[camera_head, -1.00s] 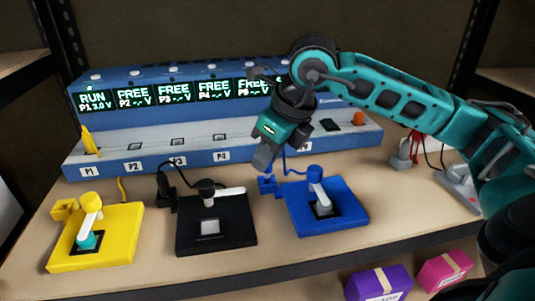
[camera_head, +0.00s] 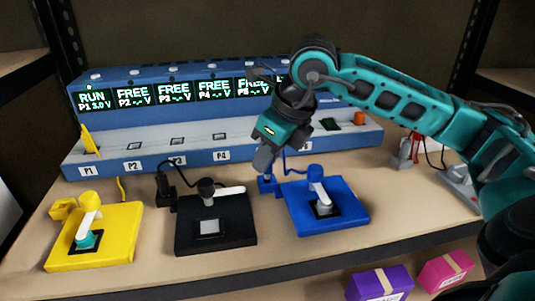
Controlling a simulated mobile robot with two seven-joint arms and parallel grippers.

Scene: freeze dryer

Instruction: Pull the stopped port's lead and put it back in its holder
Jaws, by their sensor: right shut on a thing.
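My right gripper (camera_head: 264,160) points down behind the blue pad and is shut on the blue lead's plug, which its fingers mostly hide. The plug is at the small blue holder (camera_head: 267,187); I cannot tell how deep it sits. The blue cable (camera_head: 284,162) rises beside the fingers. The yellow lead's plug (camera_head: 87,141) stands in port P1, and the yellow holder (camera_head: 63,208) looks empty. The black lead's plug (camera_head: 165,186) stands in its holder. My left gripper is out of view.
Yellow (camera_head: 105,245), black (camera_head: 230,238) and blue (camera_head: 345,218) pads with white-armed stands line the bench front. The blue port unit (camera_head: 110,170) stands behind. An orange knob (camera_head: 359,118) is on its right. Purple (camera_head: 380,285) and pink (camera_head: 446,270) boxes lie lower down.

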